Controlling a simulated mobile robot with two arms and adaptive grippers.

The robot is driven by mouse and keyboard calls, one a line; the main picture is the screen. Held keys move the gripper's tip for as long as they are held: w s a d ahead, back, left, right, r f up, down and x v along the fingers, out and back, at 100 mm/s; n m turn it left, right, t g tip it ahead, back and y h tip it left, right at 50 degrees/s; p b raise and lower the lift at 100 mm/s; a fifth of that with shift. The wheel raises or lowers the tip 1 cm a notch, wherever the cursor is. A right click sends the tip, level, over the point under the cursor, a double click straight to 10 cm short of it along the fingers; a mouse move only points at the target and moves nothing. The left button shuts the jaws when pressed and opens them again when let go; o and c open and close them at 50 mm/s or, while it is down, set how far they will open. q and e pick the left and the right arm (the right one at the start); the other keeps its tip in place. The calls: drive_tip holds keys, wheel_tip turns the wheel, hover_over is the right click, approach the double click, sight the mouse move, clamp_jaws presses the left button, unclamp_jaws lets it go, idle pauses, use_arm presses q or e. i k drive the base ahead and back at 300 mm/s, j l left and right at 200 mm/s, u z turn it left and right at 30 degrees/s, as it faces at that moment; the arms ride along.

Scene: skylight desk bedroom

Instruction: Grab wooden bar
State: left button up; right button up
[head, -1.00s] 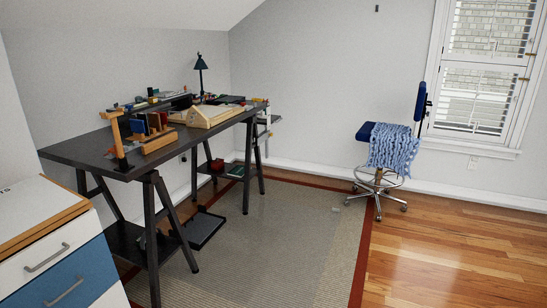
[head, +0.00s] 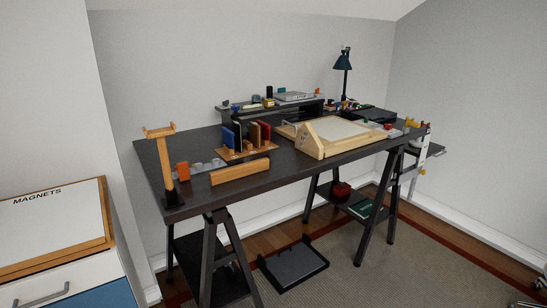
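A plain wooden bar (head: 240,173) lies near the front edge of the black desk (head: 300,182), towards its left half. It is long, low and light brown. It lies just in front of a wooden rack (head: 262,152) holding blue, dark and red upright pieces. A wooden post with a forked top (head: 163,160) stands on a dark base at the desk's left end. Neither of my grippers shows in the head view.
An orange block (head: 183,171) and small grey pieces sit left of the bar. A wooden sloped board (head: 338,135) is to the right. A cabinet topped with a MAGNETS board (head: 50,225) stands at lower left. A black tray (head: 293,266) lies under the desk.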

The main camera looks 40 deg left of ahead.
sight(241, 171)
drive_tip(key=i, duration=0.65)
drive_tip(key=i+u, duration=0.15)
drive_tip(key=i, duration=0.55)
drive_tip(key=i+l, duration=0.15)
drive_tip(key=i, duration=0.5)
drive_tip(key=i+l+u, duration=0.1)
drive_tip(key=i+u, duration=0.3)
drive_tip(key=i+l+u, duration=0.15)
drive_tip(key=u, duration=0.3)
drive_tip(key=i+l+u, duration=0.55)
drive_tip(key=u, duration=0.3)
drive_tip(key=i+l+u, duration=0.15)
drive_tip(key=l+u, duration=0.25)
